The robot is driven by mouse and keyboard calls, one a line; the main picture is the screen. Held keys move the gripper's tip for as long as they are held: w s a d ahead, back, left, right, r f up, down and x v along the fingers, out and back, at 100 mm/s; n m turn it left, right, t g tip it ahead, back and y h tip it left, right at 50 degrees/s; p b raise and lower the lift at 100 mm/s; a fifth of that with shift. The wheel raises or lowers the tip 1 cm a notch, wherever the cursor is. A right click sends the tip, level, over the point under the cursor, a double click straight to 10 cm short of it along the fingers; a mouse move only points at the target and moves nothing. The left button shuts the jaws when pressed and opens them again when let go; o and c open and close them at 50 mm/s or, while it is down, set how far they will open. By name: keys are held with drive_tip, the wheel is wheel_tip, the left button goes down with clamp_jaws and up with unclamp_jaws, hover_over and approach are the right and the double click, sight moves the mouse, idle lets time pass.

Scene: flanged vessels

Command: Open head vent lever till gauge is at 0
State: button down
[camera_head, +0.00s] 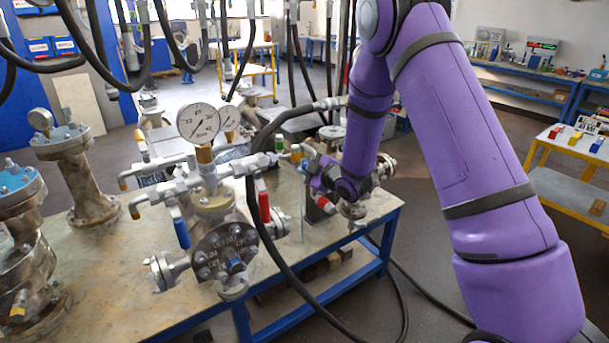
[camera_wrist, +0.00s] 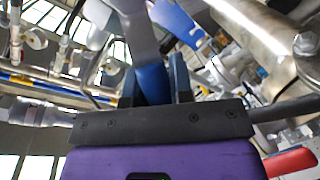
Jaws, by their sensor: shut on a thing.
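My gripper (camera_wrist: 155,84) is shut on a blue lever (camera_wrist: 153,86), which passes between its two dark fingers in the wrist view. In the head view my wrist reaches down to the far right part of the bench, and valve fittings there hide most of the gripper and its lever. A white round gauge (camera_head: 198,123) stands on top of the near flanged vessel (camera_head: 218,240). Its needle seems to slant toward the lower left, but I cannot read the value surely. A second gauge (camera_head: 231,117) shows partly behind it.
A blue handle (camera_head: 181,233) and a red handle (camera_head: 264,207) hang on the near vessel. A black hose (camera_head: 262,200) loops past it. Another red handle (camera_head: 325,204) is close to my wrist. More flanged vessels (camera_head: 88,175) stand at left on the bench (camera_head: 110,270).

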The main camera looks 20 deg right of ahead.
drive_tip(key=d+r+m, duration=0.1)
drive_tip(key=m, duration=0.1)
drive_tip(key=d+r+m+y, duration=0.1)
drive_tip(key=m, duration=0.1)
drive_tip(key=shift+w+d+m+t, duration=0.15)
drive_tip(key=shift+w+m+t, duration=0.15)
drive_tip(key=shift+w, duration=0.1)
drive_tip(key=shift+d, duration=0.1)
idle(0.3)
drive_tip(key=c, duration=1)
unclamp_jaws()
drive_tip(key=f+v, duration=0.1)
drive_tip(key=v, duration=0.9)
drive_tip(key=shift+s+d+r, duration=0.25)
drive_tip(key=shift+s+r, duration=0.05)
drive_tip(key=shift+r, duration=0.2)
